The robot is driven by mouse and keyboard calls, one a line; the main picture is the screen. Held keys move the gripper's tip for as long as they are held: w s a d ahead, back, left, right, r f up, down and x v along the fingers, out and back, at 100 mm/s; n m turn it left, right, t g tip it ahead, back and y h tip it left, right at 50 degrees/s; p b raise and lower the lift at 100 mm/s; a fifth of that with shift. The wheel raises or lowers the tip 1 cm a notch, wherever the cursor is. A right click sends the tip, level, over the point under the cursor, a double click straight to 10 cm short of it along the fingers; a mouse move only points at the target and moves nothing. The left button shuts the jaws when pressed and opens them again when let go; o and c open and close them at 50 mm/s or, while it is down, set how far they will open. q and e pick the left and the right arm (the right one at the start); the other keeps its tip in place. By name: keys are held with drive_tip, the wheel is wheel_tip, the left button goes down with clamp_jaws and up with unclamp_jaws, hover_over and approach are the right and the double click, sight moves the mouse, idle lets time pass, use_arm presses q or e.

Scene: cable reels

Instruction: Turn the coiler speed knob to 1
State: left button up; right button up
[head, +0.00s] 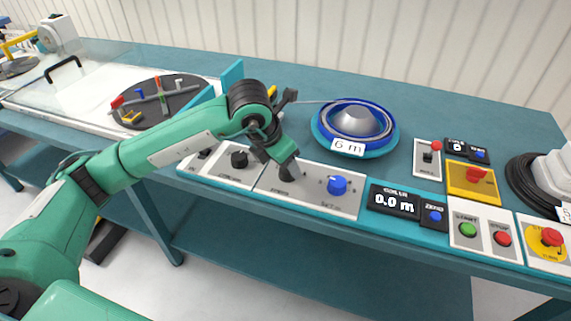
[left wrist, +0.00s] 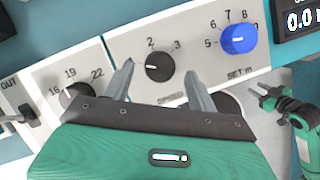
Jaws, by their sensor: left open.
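The black coiler speed knob (left wrist: 158,66) sits on a white panel (left wrist: 135,40) in the left wrist view, with numbers 2 and 3 by it and SPEED printed below. In the head view my left gripper (head: 284,172) reaches down over the panel and mostly hides the knob. Part of a green arm, seemingly my right gripper (left wrist: 268,95), shows at the right.
A black knob (left wrist: 76,94) marked 16, 19, 22 is left of the speed knob. A blue SET knob (left wrist: 238,39) is right of it. A 0.0 m display (head: 394,201), start and stop buttons, and a blue reel (head: 325,133) labelled 6 m are nearby.

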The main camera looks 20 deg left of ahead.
use_arm(q)
drive_tip(key=v, duration=1.1)
drive_tip(key=shift+r, duration=0.35)
use_arm(e)
drive_tip(key=shift+w+f, duration=0.1)
drive_tip(key=shift+f, duration=0.25)
